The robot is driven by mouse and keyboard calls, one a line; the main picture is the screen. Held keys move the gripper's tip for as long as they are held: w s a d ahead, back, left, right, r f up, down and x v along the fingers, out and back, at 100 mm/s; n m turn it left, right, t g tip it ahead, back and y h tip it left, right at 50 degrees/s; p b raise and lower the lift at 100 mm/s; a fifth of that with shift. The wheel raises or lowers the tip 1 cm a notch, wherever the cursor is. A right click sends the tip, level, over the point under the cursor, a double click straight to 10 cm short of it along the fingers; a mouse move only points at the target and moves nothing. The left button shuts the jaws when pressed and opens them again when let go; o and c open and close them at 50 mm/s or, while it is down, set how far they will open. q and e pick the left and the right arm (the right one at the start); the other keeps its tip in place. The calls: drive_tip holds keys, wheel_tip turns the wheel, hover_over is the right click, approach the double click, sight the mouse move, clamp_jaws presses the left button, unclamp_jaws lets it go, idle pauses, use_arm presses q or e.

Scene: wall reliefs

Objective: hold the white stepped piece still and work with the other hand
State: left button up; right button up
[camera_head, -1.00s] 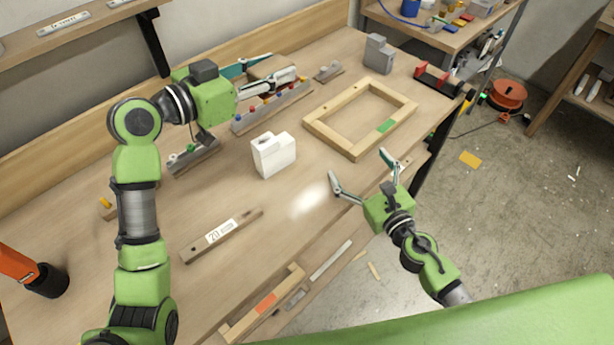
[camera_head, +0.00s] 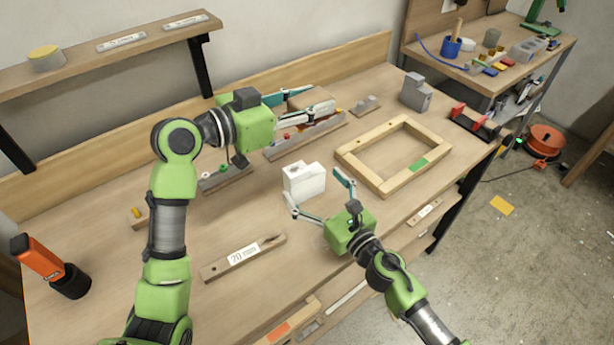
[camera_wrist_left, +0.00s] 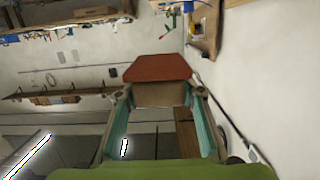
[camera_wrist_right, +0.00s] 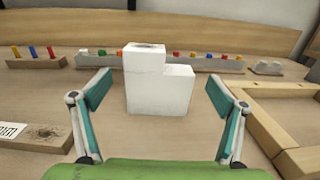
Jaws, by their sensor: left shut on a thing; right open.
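The white stepped piece (camera_head: 304,182) stands upright on the bench, with its taller step on the left in the right wrist view (camera_wrist_right: 158,88). My right gripper (camera_head: 315,186) is open in front of it, one finger toward each side. In the right wrist view a gap shows between each finger and the piece. My left gripper (camera_head: 322,98) is up toward the back of the bench, away from the white piece. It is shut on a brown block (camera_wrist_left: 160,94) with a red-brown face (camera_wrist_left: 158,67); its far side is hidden.
A wooden frame (camera_head: 359,173) with a green patch lies right of the white piece. A rail with coloured pegs (camera_head: 290,143) lies behind. A labelled wooden strip (camera_head: 218,268) lies front left. A grey block (camera_head: 416,92) stands at back right. Bare bench surrounds the white piece.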

sight(309, 180)
drive_tip(key=shift+x, duration=1.9)
drive_tip(key=shift+s, duration=0.1)
drive_tip(key=c, duration=1.3)
